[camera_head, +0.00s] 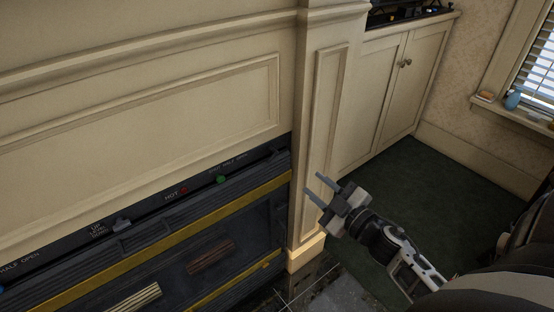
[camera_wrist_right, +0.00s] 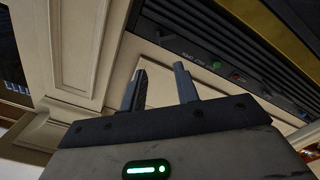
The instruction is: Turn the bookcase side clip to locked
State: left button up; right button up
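I cannot make out a bookcase side clip in either view. My right gripper (camera_head: 314,185) is open and empty, in front of the cream pilaster (camera_head: 326,130) at the right end of the fireplace in the head view. In the right wrist view its two fingers (camera_wrist_right: 160,80) stand apart with nothing between them, pointing toward the cream panelling and the dark fireplace strip. My left gripper is not in view.
The dark fireplace front has a control strip with a green knob (camera_head: 222,179), a red knob (camera_head: 183,190) and a grey slider (camera_head: 121,224). A cream cupboard (camera_head: 378,95) stands behind right. Dark green carpet (camera_head: 440,190) is clear. A windowsill (camera_head: 520,112) holds small items.

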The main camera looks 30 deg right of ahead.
aim_at(275, 151)
jog(key=w, duration=0.5)
jog(key=w+a, duration=0.1)
jog(key=w, duration=0.9)
jog(key=shift+w+a+b, duration=0.15)
jog(key=shift+w+b, duration=0.05)
jog(key=shift+b, duration=0.15)
grip_shut()
